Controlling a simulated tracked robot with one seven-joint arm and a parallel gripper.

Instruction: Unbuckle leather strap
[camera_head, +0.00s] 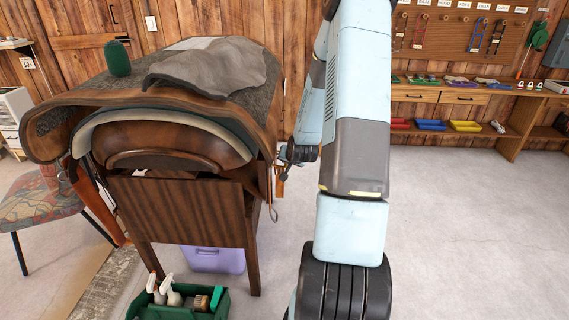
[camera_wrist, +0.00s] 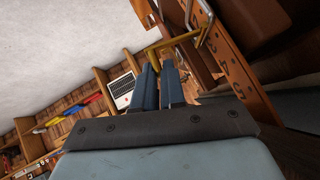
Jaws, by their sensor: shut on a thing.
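A brown leather strap (camera_wrist: 232,70) with a row of holes runs down the right of the wrist view. A brass-coloured buckle frame (camera_wrist: 185,39) lies beside it, and a silver metal loop (camera_wrist: 203,18) shows above. My gripper (camera_wrist: 159,66) has its two dark blue fingers close together, their tips at the brass-coloured frame. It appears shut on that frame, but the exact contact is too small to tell. In the head view my gripper (camera_head: 287,153) is at the right side of the saddle (camera_head: 170,140), above a hanging orange-brown strap piece (camera_head: 281,180). The buckle is unclear there.
The saddle sits on a wooden stand (camera_head: 190,210), with a grey cloth (camera_head: 210,66) and green cylinder (camera_head: 118,58) on top. A green caddy of bottles (camera_head: 215,303) and purple box (camera_head: 215,259) are on the floor. A patterned chair (camera_head: 40,207) stands left. Floor at right is clear.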

